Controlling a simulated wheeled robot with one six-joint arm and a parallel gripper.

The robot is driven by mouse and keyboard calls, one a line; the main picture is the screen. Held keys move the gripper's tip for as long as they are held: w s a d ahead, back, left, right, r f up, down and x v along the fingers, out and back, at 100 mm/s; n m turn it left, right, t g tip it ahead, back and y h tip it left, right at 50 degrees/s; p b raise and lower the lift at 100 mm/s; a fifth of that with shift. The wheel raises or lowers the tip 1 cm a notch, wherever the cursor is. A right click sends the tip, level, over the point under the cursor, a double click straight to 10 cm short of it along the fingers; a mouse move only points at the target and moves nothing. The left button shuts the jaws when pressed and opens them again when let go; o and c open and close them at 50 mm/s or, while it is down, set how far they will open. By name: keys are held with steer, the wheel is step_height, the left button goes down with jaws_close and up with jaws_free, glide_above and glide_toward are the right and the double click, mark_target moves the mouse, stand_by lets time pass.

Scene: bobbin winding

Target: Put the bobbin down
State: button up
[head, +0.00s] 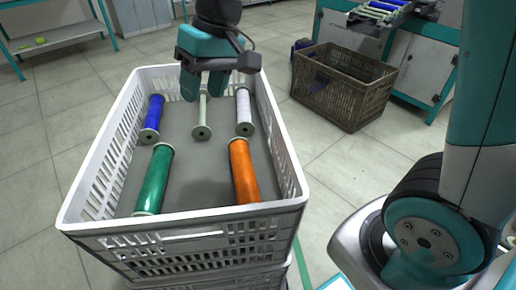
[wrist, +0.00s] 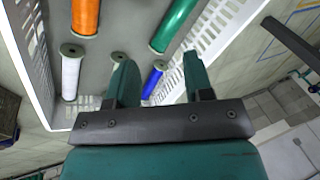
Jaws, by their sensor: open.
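A pale, bare-looking bobbin (head: 203,116) lies in the white crate (head: 82,186), between a blue bobbin (head: 154,113) and a white bobbin (head: 244,108). A green bobbin (head: 155,180) and an orange bobbin (head: 244,171) lie nearer the front. My gripper (head: 204,88) is over the back of the crate, its open fingers above the pale bobbin's rear end. In the wrist view, my gripper (wrist: 158,78) has its fingers apart, with nothing held between them. The pale bobbin's end flange (wrist: 117,57) shows there; its rest is hidden behind a finger.
The white crate sits on another crate. A brown crate (head: 345,85) stands on the floor to the right, beside a teal-framed workbench (head: 417,75). A shelf (head: 55,36) is at the back left. Grey floor is clear left of the crates.

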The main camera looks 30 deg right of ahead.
steer(key=s+f+n, duration=0.1)
steer(key=s+n, duration=0.3)
steer(key=s, duration=1.3)
steer(key=shift+s+d+f+g, duration=0.25)
steer(key=shift+s+g, duration=0.05)
steer(key=shift+s, duration=0.1)
